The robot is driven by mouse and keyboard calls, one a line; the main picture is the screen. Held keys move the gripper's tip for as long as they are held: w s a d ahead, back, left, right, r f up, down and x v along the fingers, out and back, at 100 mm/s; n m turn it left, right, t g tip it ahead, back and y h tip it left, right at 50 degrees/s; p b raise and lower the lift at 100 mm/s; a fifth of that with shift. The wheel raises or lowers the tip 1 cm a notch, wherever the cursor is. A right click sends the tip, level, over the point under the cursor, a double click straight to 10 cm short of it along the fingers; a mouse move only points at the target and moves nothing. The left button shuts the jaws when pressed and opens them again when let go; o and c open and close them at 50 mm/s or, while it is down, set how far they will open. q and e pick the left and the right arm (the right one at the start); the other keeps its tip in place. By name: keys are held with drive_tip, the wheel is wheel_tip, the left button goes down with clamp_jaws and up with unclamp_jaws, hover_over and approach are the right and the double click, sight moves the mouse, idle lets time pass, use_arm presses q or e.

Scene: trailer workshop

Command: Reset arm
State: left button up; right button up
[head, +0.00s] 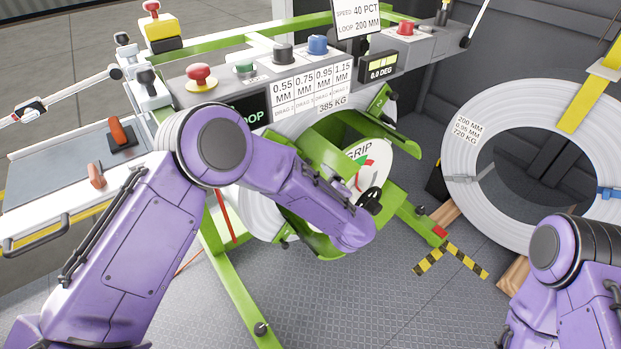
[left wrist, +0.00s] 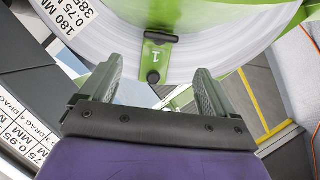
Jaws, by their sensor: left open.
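My left arm crosses the middle of the head view, its forearm reaching down in front of the green decoiler; its gripper is hidden there. Beyond the fingers is the white coil (left wrist: 225,45) with a green retaining arm marked 1 (left wrist: 158,55). I cannot tell whether the fingers touch them. My right arm shows only at the lower right of the head view; its gripper is out of view.
The control panel (head: 225,85) with knobs and a red button (head: 202,75) is behind my left arm. The green GRIP hub (head: 383,165) is close to the forearm. A large white coil (head: 465,160) stands at right. The floor (head: 400,310) between my arms is clear.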

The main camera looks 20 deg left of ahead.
use_arm(q)
drive_tip(key=shift+s, duration=0.2)
idle(0.3)
drive_tip(key=s+a+f+m+g+h, duration=0.3)
drive_tip(key=s+a+f+m, duration=0.15)
drive_tip(key=s+f, duration=0.65)
drive_tip(key=s+a+f+m+g+h, duration=0.25)
drive_tip(key=s+a+f+m, duration=0.2)
drive_tip(key=s+f, duration=0.7)
drive_tip(key=s+a+g, duration=0.1)
drive_tip(key=s+a, duration=0.3)
drive_tip(key=s, duration=0.3)
drive_tip(key=s+a+g, duration=0.2)
drive_tip(key=s+a, duration=0.2)
drive_tip(key=s, duration=0.4)
drive_tip(key=shift+s+m, duration=0.2)
drive_tip(key=shift+m, duration=0.1)
